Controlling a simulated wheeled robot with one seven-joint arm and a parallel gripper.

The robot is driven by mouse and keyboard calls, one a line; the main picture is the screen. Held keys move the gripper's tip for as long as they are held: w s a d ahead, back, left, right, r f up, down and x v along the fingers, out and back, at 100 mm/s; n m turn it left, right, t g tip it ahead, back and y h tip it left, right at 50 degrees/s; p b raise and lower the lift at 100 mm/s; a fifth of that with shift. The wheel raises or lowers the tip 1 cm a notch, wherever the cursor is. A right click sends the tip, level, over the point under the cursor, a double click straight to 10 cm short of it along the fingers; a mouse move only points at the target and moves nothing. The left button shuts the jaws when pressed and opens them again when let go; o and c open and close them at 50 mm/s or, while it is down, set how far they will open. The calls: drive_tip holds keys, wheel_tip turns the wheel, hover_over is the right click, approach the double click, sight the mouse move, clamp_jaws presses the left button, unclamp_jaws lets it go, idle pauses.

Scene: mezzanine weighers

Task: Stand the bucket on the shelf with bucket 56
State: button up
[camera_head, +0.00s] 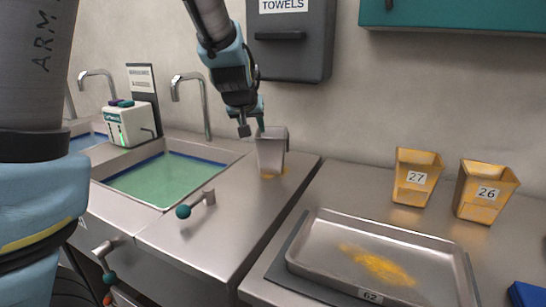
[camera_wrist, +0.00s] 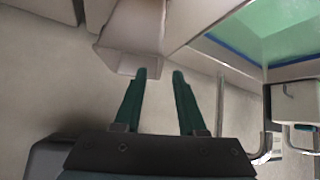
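A grey bucket (camera_head: 271,152) stands upright on the steel counter right of the sink, with no number showing. My gripper (camera_head: 260,124) is at its top rim in the head view. In the wrist view, the two green fingers of my gripper (camera_wrist: 159,73) are apart with a gap between them. The bucket (camera_wrist: 130,38) shows beyond the fingertips, partly behind the left finger, and one edge of it reaches into the gap. I cannot tell whether a finger touches it. No shelf and no bucket marked 56 are in view.
Yellow buckets marked 27 (camera_head: 416,188) and 26 (camera_head: 485,200) stand on the right counter. A steel tray (camera_head: 310,263) with yellow powder lies in front of them. A green-lined sink (camera_head: 165,180), taps (camera_head: 205,100) and a towel dispenser (camera_head: 290,50) are nearby.

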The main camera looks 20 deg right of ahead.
sight(273, 151)
drive_tip(key=shift+x, duration=3.65)
drive_tip(key=shift+s+f, duration=0.1)
clamp_jaws()
